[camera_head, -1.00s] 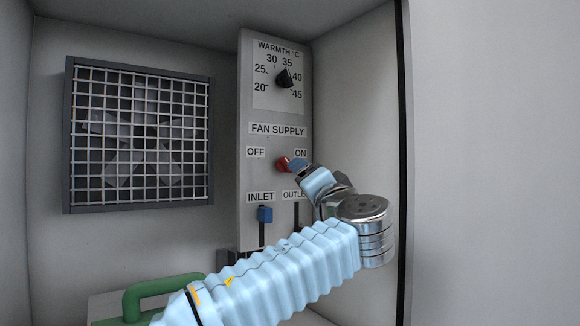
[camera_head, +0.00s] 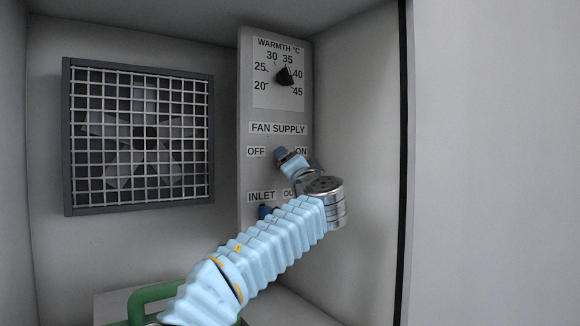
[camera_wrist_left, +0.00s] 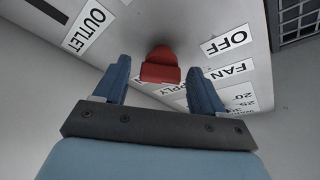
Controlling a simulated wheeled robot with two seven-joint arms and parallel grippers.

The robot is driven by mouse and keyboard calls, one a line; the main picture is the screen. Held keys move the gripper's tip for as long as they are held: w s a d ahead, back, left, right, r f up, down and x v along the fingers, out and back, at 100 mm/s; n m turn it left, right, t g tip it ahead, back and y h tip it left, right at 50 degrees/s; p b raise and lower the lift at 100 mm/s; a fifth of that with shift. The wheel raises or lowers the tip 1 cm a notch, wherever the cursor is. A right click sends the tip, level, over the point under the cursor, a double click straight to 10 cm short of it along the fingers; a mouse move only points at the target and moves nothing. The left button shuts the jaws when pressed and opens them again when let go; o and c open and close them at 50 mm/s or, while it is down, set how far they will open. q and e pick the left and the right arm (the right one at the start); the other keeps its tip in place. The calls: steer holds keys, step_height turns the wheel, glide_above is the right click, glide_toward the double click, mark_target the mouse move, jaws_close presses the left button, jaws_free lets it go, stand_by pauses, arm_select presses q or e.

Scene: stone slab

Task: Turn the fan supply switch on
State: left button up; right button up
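The red fan supply switch (camera_wrist_left: 160,68) shows in the left wrist view, between the two blue fingertips of my left gripper (camera_wrist_left: 159,70). The fingers are apart, with a visible gap on each side of the switch. In the head view my left gripper (camera_head: 281,154) is in front of the panel, between the OFF label (camera_head: 256,151) and the partly covered ON label (camera_head: 302,152). It hides the switch there, and I cannot tell which way the switch points. My right gripper is not in view.
The grey control panel (camera_head: 250,184) carries a black warmth knob (camera_head: 286,77) above and a blue inlet slider (camera_head: 264,212) below, partly behind my arm. A caged fan (camera_head: 140,138) is at left. A green handle (camera_head: 151,292) is low at left. The cabinet wall stands close at right.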

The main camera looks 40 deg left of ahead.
arm_select(q)
steer(key=c, duration=0.9)
steer(key=shift+c, duration=0.2)
steer(key=shift+r+m, duration=0.1)
steer(key=shift+m, duration=0.2)
steer(key=m+h, duration=0.1)
steer(key=m, duration=0.3)
steer(key=m+g+h+p, duration=0.1)
steer(key=m+h, duration=0.1)
steer(key=m, duration=0.2)
steer(key=m+g+h+p, duration=0.1)
steer(key=m, duration=0.4)
steer(key=shift+r+h, duration=0.2)
steer(key=shift+h, duration=0.1)
steer(key=shift+m+g, duration=0.3)
